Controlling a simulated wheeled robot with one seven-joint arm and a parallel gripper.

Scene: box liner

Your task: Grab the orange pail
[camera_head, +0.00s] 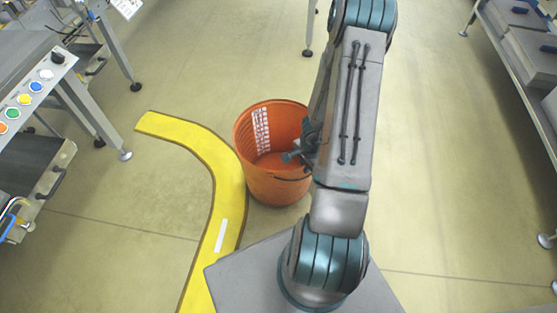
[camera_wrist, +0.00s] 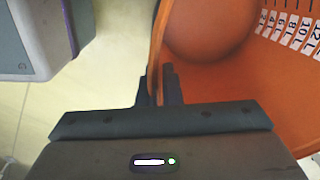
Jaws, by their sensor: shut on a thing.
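The orange pail (camera_head: 258,181) stands upright in the middle of the head view, beside the yellow floor stripe, and looks empty inside. White scale markings show on its inner wall. My gripper (camera_head: 292,156) is at the pail's right side, partly hidden by my arm. In the wrist view my gripper (camera_wrist: 159,88) is shut on the rim of the pail (camera_wrist: 215,75), with one finger inside the wall and one outside. I cannot tell whether the pail's base touches the floor.
A yellow curved stripe (camera_head: 224,187) runs along the floor left of the pail. A machine with coloured buttons (camera_head: 25,99) stands at the left. A grey shelf (camera_head: 515,65) with boxes stands at the right. The floor around the pail is mostly open.

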